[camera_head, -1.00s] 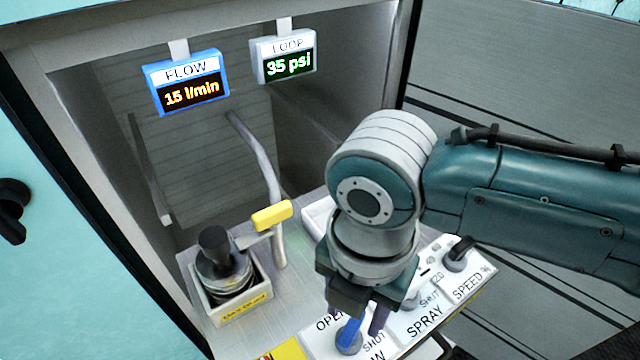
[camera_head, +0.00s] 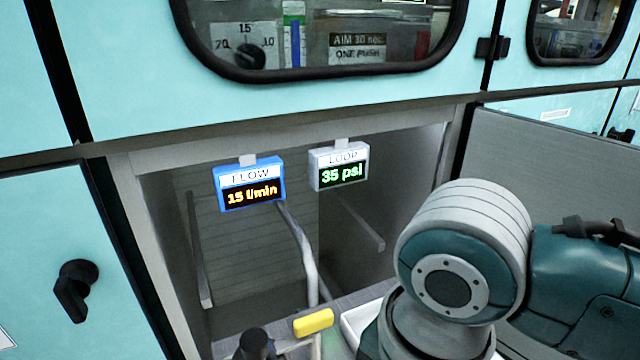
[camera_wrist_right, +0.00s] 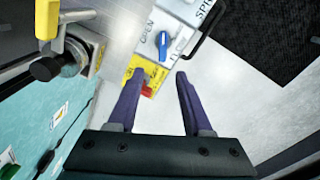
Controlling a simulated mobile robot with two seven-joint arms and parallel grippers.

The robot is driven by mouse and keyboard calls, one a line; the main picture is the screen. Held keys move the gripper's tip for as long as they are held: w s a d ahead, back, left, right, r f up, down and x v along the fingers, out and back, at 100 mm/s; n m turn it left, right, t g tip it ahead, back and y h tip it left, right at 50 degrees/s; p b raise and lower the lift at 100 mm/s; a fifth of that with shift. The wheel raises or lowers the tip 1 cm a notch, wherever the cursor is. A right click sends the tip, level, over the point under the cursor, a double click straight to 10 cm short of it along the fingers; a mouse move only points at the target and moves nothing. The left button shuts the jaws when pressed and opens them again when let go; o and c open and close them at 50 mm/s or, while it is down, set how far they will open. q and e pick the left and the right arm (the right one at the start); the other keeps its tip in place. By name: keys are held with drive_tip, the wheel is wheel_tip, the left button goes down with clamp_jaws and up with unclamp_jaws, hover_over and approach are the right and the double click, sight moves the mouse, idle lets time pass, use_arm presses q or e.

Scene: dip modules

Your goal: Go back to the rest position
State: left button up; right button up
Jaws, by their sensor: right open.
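In the head view my right arm comes in from the right, and its gripper is below the picture edge. In the right wrist view my right gripper (camera_wrist_right: 158,80) is open, with two purple fingers apart and nothing between them. A blue knob (camera_wrist_right: 164,42) on a white panel labelled OPEN lies beyond the fingertips, apart from them. The yellow-handled lever (camera_head: 313,322) stands in the open bay, and its yellow handle also shows in the right wrist view (camera_wrist_right: 47,18). My left gripper is in neither view.
The FLOW display (camera_head: 250,185) reads 15 l/min and the LOOP display (camera_head: 338,168) reads 35 psi. A teal cabinet with a window (camera_head: 330,75) is above the bay. A black door handle (camera_head: 76,290) is at left. A dark mat (camera_wrist_right: 265,40) lies at upper right in the wrist view.

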drive_tip(key=s+r+m+t+y+p, duration=0.2)
drive_tip(key=s+r+m+p, duration=0.55)
drive_tip(key=r+m, duration=0.55)
drive_tip(key=s+d+r+m+t+h+p, duration=0.1)
drive_tip(key=s+d+r+m+p, duration=0.1)
drive_tip(key=d+m, duration=0.35)
drive_tip(key=s+d+r+m+t+h+p, duration=0.1)
drive_tip(key=s+d+r+m+p, duration=0.1)
drive_tip(key=d+m, duration=0.35)
use_arm(q)
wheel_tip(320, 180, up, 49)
drive_tip(key=p, duration=3.7)
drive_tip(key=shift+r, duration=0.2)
use_arm(e)
wheel_tip(320, 180, up, 38)
drive_tip(key=a, duration=0.1)
drive_tip(key=shift+w+f, duration=0.2)
drive_tip(key=shift+f, duration=0.05)
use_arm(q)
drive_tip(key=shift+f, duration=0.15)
use_arm(e)
drive_tip(key=shift+f, duration=0.15)
